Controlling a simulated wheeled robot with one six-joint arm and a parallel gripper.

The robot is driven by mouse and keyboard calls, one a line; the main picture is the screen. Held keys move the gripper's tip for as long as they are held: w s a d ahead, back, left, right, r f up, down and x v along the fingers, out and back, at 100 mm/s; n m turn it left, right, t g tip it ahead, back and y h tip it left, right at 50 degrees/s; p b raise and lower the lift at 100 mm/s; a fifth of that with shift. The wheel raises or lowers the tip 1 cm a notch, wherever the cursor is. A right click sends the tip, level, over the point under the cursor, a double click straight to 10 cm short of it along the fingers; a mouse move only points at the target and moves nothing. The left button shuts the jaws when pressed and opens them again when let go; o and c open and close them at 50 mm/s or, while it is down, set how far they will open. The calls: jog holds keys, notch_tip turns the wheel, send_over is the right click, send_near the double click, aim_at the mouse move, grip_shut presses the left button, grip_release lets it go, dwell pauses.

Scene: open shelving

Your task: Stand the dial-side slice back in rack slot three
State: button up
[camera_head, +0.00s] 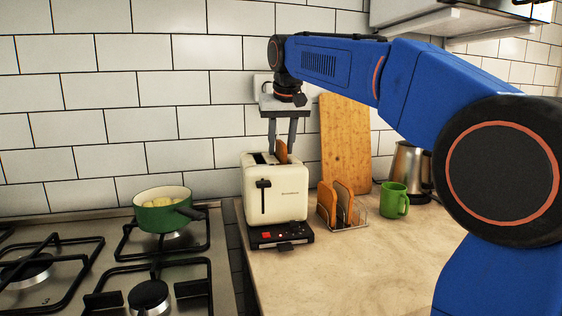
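A browned bread slice (282,153) stands upright in the right-hand slot of the cream toaster (290,190), its upper part sticking out. My gripper (282,148) points straight down over the toaster, with its two fingers apart on either side of the slice's top. I cannot tell whether the fingers touch it. The toaster's other slot shows dark, with no slice visible above it. The wire rack (352,226) stands on the counter to the right of the toaster. It holds two upright slices, a left one (326,202) and a right one (344,203); its right end looks empty.
A green mug (394,200) stands right of the rack, with a metal kettle (410,168) behind it. A wooden board (345,145) leans on the tiled wall. A green pot (164,215) sits on the hob at left. The front counter (340,275) is clear.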

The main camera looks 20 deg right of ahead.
jog(key=shift+f, duration=0.15)
grip_shut()
